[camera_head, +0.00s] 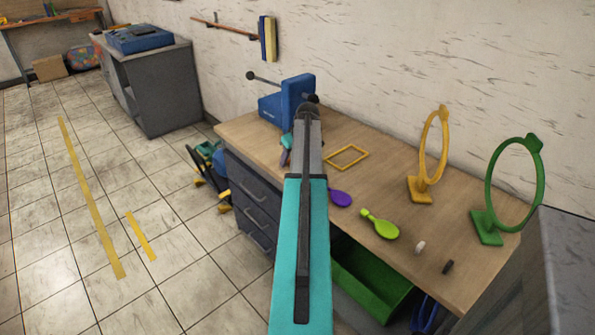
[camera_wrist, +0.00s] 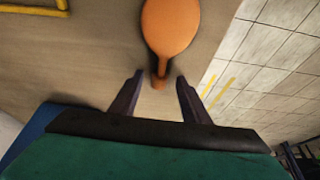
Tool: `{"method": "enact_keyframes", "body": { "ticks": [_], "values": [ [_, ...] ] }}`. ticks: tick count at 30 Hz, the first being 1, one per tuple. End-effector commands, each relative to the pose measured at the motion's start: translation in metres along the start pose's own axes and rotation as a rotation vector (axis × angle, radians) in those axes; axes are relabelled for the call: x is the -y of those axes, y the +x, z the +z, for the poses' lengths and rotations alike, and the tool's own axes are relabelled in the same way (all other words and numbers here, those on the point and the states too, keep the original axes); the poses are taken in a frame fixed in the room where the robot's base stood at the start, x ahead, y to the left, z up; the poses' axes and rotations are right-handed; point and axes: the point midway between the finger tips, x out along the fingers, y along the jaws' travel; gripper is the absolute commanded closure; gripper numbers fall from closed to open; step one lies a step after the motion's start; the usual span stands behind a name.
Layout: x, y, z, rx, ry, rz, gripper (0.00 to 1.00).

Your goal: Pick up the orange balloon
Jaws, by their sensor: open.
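The orange balloon (camera_wrist: 170,28) lies flat on the wooden tabletop in the wrist view, its round body at the top edge of the picture and its narrow neck pointing toward my gripper. My gripper (camera_wrist: 159,76) is open and empty, with its two dark fingers on either side of the neck end, apart from it. In the head view my gripper (camera_head: 284,157) shows only partly at the table's left edge. My arm covers much of the tabletop there, and the orange balloon is hidden in that view.
A purple balloon (camera_head: 340,198) and a lime balloon (camera_head: 380,225) lie to the right. A yellow square outline (camera_head: 347,157) marks the tabletop. A blue machine (camera_head: 284,103) stands behind. Yellow (camera_head: 415,190) and green (camera_head: 487,229) ring stands occupy the right side.

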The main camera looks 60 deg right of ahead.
Motion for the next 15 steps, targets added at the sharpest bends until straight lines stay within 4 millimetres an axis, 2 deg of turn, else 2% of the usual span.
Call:
{"method": "enact_keyframes", "body": {
  "ticks": [3, 9, 15],
  "values": [
    [0.0000, -0.0001, -0.0001, 0.000, 0.000, 0.000, 0.59],
    [0.0002, -0.0001, -0.0001, 0.000, 0.000, 0.000, 0.93],
    [0.0003, -0.0001, -0.0001, 0.000, 0.000, 0.000, 0.93]
  ]
}}
